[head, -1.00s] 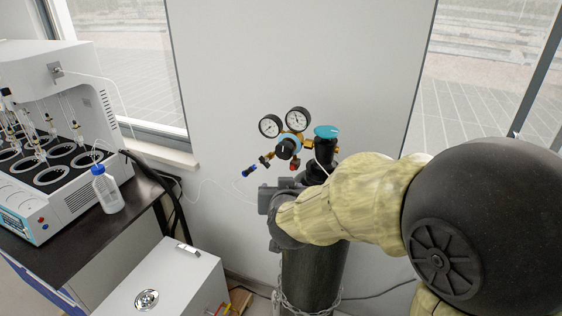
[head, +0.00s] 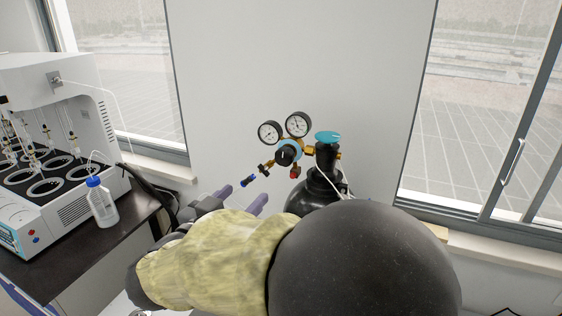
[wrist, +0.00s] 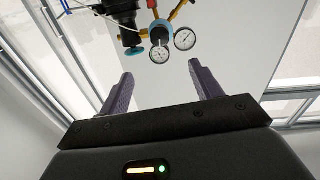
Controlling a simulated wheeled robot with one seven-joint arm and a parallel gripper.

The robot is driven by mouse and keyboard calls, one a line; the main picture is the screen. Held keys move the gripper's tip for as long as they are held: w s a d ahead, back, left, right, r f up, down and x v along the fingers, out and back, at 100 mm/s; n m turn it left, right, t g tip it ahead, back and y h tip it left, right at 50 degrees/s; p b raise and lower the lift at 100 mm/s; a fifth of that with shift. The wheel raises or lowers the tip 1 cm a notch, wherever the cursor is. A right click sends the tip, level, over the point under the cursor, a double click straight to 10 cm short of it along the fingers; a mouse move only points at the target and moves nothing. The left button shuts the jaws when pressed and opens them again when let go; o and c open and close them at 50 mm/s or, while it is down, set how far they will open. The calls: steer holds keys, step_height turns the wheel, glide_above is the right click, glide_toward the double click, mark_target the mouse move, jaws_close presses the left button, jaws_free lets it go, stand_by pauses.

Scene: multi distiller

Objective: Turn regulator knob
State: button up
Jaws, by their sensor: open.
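The regulator's black knob (head: 286,154) with a blue ring sits below two round white gauges (head: 284,128). In the wrist view the regulator knob (wrist: 159,34) appears at the top, upside down, above and between the fingers. My gripper (head: 240,198) is open and empty, its purple fingers below and left of the knob, apart from it. Both fingers show in the wrist view (wrist: 162,88). A turquoise valve handle (head: 328,137) tops the black gas cylinder (head: 312,190) right of the regulator. My arm hides the lower cylinder.
A white distiller (head: 85,110) and a bottle with a blue cap (head: 102,204) stand on the dark bench (head: 125,215) at left. The wall (head: 300,50) is behind the regulator, with windows on both sides. A thin hose hangs by the cylinder.

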mark_target(282, 159)
steer(key=shift+w, duration=0.15)
steer(key=p+x, duration=0.4)
steer(key=x, duration=1.3)
steer(key=shift+w, duration=0.15)
steer(key=c, duration=1)
steer(key=shift+o, duration=0.2)
